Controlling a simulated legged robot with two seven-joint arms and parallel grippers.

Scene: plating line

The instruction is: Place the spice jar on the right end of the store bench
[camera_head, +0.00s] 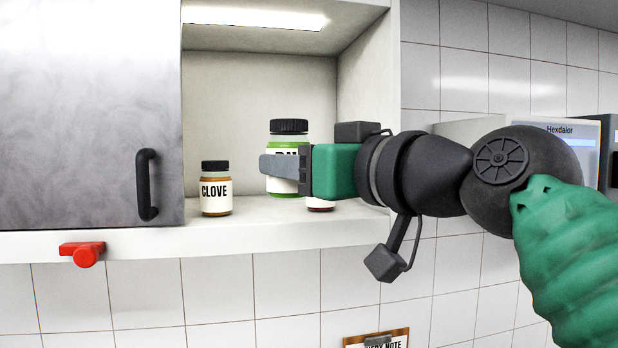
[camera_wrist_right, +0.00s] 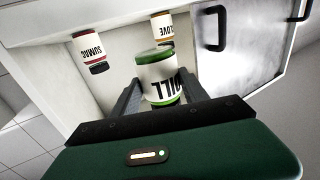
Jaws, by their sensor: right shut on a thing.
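A dill jar (camera_head: 283,184) with a black lid, green contents and a white label is in front of the open cabinet shelf in the head view. It also shows in the right wrist view (camera_wrist_right: 158,70), between the two fingers. My right gripper (camera_head: 288,168) comes in from the right and is shut on this jar, its finger covering part of the label. Whether the jar's base touches the shelf is hard to tell. No bench is identifiable in either view. My left gripper is out of view.
A clove jar (camera_head: 216,190) stands on the shelf (camera_head: 250,232) left of the dill jar. A sumac jar (camera_wrist_right: 90,52) is mostly hidden behind my gripper in the head view. A grey cabinet door (camera_head: 85,120) with a black handle is at left. A red knob (camera_head: 84,253) sits below.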

